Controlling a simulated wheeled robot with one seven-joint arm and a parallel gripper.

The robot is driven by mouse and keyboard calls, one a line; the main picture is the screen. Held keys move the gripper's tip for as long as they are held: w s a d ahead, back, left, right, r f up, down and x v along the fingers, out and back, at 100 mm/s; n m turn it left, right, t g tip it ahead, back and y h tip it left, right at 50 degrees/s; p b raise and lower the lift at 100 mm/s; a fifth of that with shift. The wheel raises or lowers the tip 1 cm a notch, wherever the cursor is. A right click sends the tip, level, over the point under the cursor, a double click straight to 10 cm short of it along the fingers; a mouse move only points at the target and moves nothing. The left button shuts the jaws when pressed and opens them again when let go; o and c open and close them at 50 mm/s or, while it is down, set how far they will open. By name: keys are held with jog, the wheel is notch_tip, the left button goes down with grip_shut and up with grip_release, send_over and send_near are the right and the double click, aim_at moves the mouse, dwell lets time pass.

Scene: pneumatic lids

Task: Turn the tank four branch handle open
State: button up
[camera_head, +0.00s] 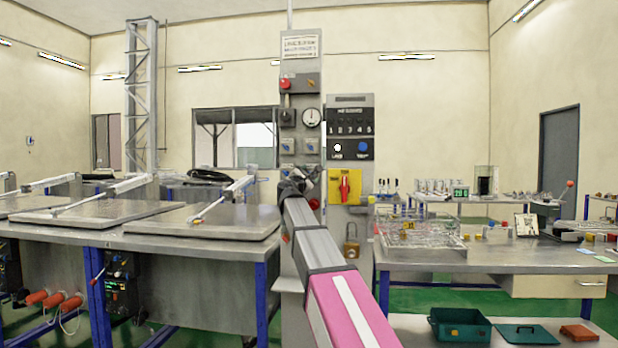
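My arm reaches up from the bottom centre, and its end, my gripper (305,178), is in front of the grey control column. It is small and dark there, and I cannot tell whether its fingers are open or touch anything. Flat metal lids (90,213) lie on the bench top. A red rotary handle on a yellow plate (331,185) is just right of my gripper.
The column carries a round gauge (312,117), a numbered panel (350,127) and a brass padlock (351,249). A teal box (459,325) is low at the right. Green floor shows between benches.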

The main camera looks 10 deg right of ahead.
jog(key=v, duration=1)
jog(key=shift+s, duration=0.15)
jog(key=shift+a+f, duration=0.1)
